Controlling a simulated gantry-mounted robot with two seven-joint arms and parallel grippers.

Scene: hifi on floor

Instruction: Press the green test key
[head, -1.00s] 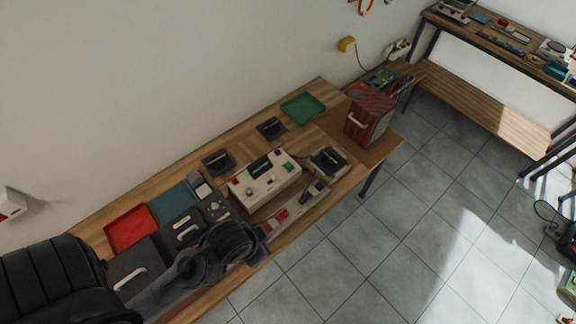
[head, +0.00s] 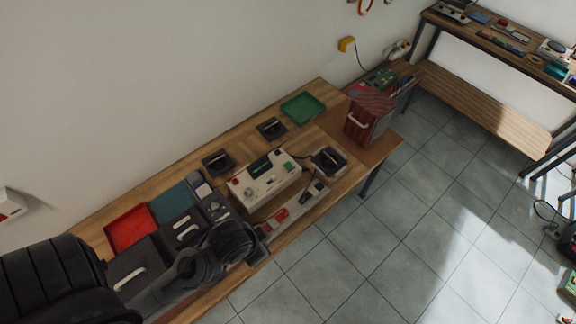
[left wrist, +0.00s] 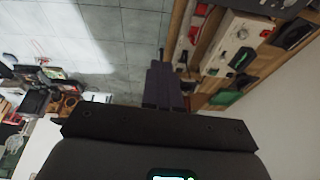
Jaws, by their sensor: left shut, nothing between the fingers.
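A cream tester box (head: 266,184) with a dark slot on top and a red button lies on the wooden bench in the head view. In the head view my left wrist hangs over the bench's front edge, below the tester box, and hides the fingertips. My right gripper is in neither view.
A grey strip with red switches (head: 297,208) lies in front of the tester box. A red tray (head: 131,228), a green tray (head: 303,107), dark units and a red-sided box (head: 368,117) share the bench.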

